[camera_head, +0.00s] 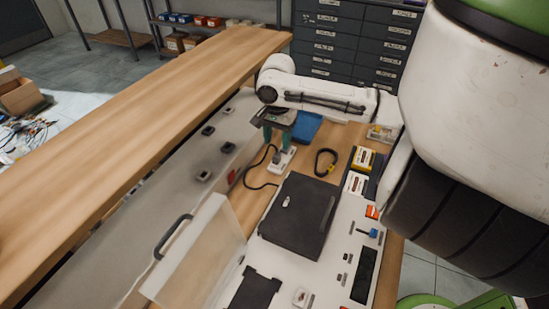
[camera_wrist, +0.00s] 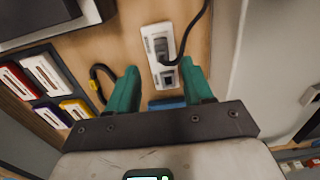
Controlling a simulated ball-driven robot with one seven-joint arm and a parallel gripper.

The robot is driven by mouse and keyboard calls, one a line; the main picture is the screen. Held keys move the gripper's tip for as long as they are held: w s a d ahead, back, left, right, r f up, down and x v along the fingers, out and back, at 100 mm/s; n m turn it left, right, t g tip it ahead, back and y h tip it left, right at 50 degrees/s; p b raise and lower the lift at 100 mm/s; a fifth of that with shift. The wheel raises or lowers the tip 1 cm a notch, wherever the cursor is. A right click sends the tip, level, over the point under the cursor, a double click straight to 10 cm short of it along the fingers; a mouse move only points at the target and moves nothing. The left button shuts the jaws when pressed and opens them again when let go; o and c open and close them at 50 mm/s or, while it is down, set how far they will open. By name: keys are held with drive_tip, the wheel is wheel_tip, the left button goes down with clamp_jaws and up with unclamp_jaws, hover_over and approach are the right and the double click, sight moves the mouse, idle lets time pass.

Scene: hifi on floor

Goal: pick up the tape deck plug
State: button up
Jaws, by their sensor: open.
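A white power strip (camera_head: 285,161) lies on the wooden bench; it also shows in the wrist view (camera_wrist: 153,34). A dark grey plug (camera_wrist: 162,48) sits in one of its sockets, with a black cable leaving toward the top right of the wrist view. A neighbouring socket (camera_wrist: 168,79) looks empty. My gripper (camera_head: 276,144) is above the strip with its teal fingers apart. In the wrist view my gripper (camera_wrist: 160,74) shows the strip and plug between and just beyond the fingertips, not gripped. In the head view the fingers partly hide the plug.
The tape deck (camera_head: 298,215) with a dark lid stands nearer me. A black cable loop (camera_head: 326,162) with a yellow band lies right of the strip, near cassettes (camera_head: 362,160). A blue object (camera_head: 303,126) lies behind. A raised clear cover (camera_head: 195,250) stands front left.

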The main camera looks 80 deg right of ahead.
sight(277, 154)
drive_tip(key=shift+w+d+f+p, duration=0.1)
drive_tip(key=shift+f+p, duration=0.3)
drive_tip(key=shift+f, duration=2.55)
drive_tip(key=shift+c, duration=0.2)
clamp_jaws()
